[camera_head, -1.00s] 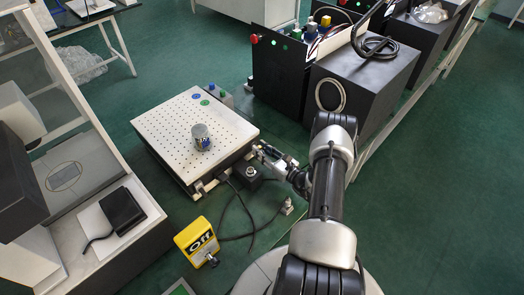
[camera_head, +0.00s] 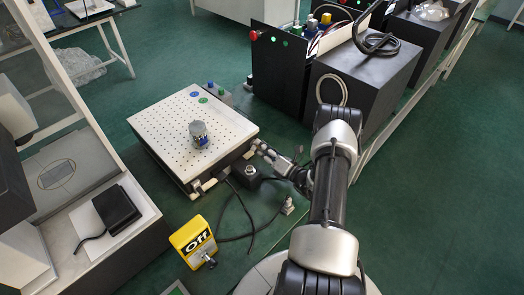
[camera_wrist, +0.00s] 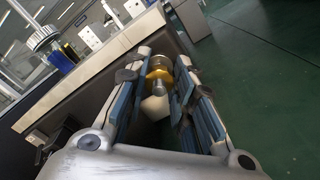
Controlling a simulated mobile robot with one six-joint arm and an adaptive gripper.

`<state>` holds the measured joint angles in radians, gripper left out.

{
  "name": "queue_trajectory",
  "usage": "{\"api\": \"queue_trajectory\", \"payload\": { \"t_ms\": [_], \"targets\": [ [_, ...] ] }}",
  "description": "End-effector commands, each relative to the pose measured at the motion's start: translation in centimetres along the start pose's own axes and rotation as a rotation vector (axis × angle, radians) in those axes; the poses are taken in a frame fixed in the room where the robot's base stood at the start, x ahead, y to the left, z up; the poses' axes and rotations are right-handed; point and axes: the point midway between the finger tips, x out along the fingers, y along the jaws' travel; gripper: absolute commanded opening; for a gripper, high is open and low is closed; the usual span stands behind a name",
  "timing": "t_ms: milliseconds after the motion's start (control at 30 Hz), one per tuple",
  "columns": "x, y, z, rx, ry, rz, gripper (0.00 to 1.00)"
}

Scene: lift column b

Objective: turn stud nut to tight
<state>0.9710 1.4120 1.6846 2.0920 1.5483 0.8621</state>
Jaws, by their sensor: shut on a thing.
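The stud nut (camera_wrist: 160,76) is a brass-yellow piece in the wrist view, on a grey metal stud (camera_wrist: 158,90) whose rounded end points towards the camera. My gripper (camera_wrist: 163,70) has one blue-padded finger on each side of the nut and is shut on it. In the head view my gripper (camera_head: 261,147) reaches the right side of the white perforated platform (camera_head: 170,140). The nut is too small to make out there, and my fingers cover that spot. No tightness mark is readable.
A grey ribbed knob-like part (camera_head: 199,134) stands on the platform. A small black block (camera_head: 249,171) and dark cables lie just below my gripper. A yellow "Off" box (camera_head: 193,240) stands at the front. A large black box (camera_head: 362,88) is behind my arm. Green floor at right is free.

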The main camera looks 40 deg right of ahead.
Motion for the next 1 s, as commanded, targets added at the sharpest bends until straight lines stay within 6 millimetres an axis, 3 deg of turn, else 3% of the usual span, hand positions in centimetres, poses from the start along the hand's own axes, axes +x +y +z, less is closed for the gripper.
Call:
{"api": "queue_trajectory", "payload": {
  "t_ms": [500, 1000],
  "targets": [
    [0.06, -0.10, 0.04, 0.364, 0.000, 0.002, 0.00],
    [0.06, -0.08, 0.04, 0.450, 0.000, 0.002, 0.00]
  ]
}}
